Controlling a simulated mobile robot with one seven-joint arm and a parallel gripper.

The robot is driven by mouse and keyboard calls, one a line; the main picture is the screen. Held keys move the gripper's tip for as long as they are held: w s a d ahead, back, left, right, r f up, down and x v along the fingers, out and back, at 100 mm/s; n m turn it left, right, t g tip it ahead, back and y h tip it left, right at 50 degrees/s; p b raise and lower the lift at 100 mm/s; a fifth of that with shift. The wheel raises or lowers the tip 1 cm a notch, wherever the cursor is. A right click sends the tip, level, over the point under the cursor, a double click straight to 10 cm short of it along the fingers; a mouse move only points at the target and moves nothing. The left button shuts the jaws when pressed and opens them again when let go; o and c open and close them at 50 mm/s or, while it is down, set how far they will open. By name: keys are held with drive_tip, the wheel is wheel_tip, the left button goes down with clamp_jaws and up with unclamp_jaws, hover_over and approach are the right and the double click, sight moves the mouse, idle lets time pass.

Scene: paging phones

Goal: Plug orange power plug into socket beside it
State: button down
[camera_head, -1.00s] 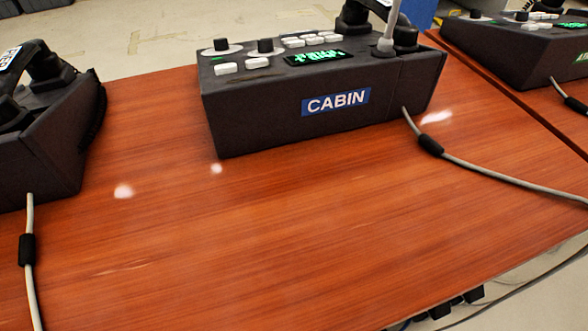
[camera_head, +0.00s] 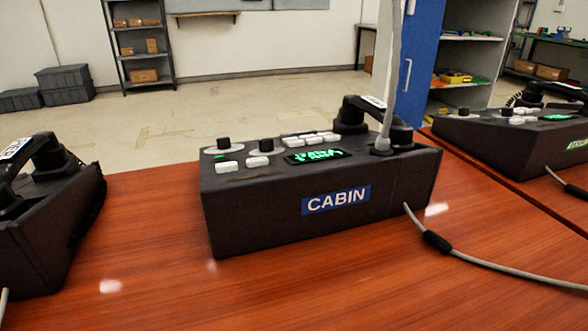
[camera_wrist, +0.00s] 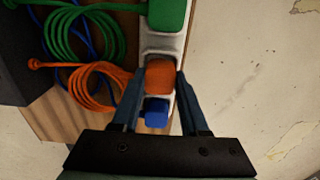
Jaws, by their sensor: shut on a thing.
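In the wrist view the orange power plug (camera_wrist: 159,79) sits between the two fingertips of my gripper (camera_wrist: 160,74), which is shut on it. The plug is over the white socket strip (camera_wrist: 162,44); whether its pins are in a socket cannot be told. A bare part of the strip shows between the orange plug and a green plug (camera_wrist: 167,14). A blue plug (camera_wrist: 156,111) is on the near side of the orange one, between my fingers. An orange coiled cable (camera_wrist: 97,86) hangs to the left. The head view shows neither gripper nor plug.
Green coiled cable (camera_wrist: 82,35) and a blue cable hang beside the orange one. Pale floor (camera_wrist: 245,70) lies clear to the right of the strip. In the head view, a dark CABIN phone console (camera_head: 290,205) stands on the wooden table (camera_head: 330,285), with other consoles at both sides.

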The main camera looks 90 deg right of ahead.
drive_tip(key=shift+f, duration=0.4)
idle(0.3)
drive_tip(key=shift+c, duration=1.7)
unclamp_jaws()
wheel_tip(320, 180, up, 13)
drive_tip(key=p, duration=0.7)
